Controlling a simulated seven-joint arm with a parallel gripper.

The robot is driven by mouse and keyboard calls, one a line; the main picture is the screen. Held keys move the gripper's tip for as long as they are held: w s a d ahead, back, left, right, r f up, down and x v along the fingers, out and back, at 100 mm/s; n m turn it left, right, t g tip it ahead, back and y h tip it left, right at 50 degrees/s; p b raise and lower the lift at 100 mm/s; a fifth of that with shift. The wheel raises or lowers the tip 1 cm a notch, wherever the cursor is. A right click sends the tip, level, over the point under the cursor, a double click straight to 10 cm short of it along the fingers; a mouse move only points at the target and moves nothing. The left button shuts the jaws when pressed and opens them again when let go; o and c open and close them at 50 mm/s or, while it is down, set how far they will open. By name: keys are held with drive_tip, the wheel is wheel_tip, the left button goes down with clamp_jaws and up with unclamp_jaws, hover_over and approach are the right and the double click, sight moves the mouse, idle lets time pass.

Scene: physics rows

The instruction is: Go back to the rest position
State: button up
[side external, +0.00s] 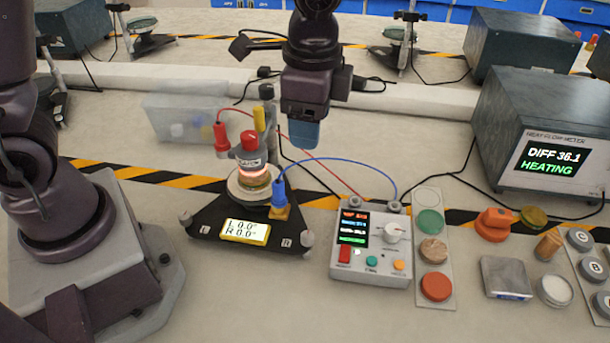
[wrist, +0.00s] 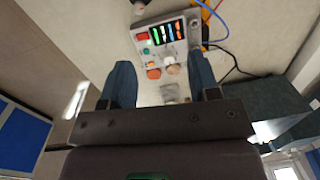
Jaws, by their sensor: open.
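My gripper (side external: 304,134) hangs in the air above and behind the control box, right of the glowing heater stack, touching nothing in the side view. In the wrist view its two blue fingers (wrist: 166,92) stand wide apart with nothing between them. The control box (side external: 372,243) has a lit screen, a knob and coloured buttons; it also shows in the wrist view (wrist: 163,38). The black triangular base (side external: 215,215) carries the heater stack (side external: 250,165) with its red knob. Its display reads L 0.0, R 0.0.
The heat-flow meter (side external: 545,130) reads DIFF 36.1, HEATING. A strip with coloured discs (side external: 433,250) lies right of the control box. An orange object (side external: 493,224), a grey square block (side external: 505,278) and several discs lie further right. Blue and red cables arch near the heater stack. The front table area is clear.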

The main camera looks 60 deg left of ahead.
drive_tip(key=s+a+r+n+t, duration=0.5)
drive_tip(key=s+a+r+n, duration=0.4)
drive_tip(key=s, duration=0.5)
drive_tip(key=shift+a+r+n+h, duration=0.4)
drive_tip(key=shift+a+r, duration=0.1)
drive_tip(key=shift+a, duration=0.15)
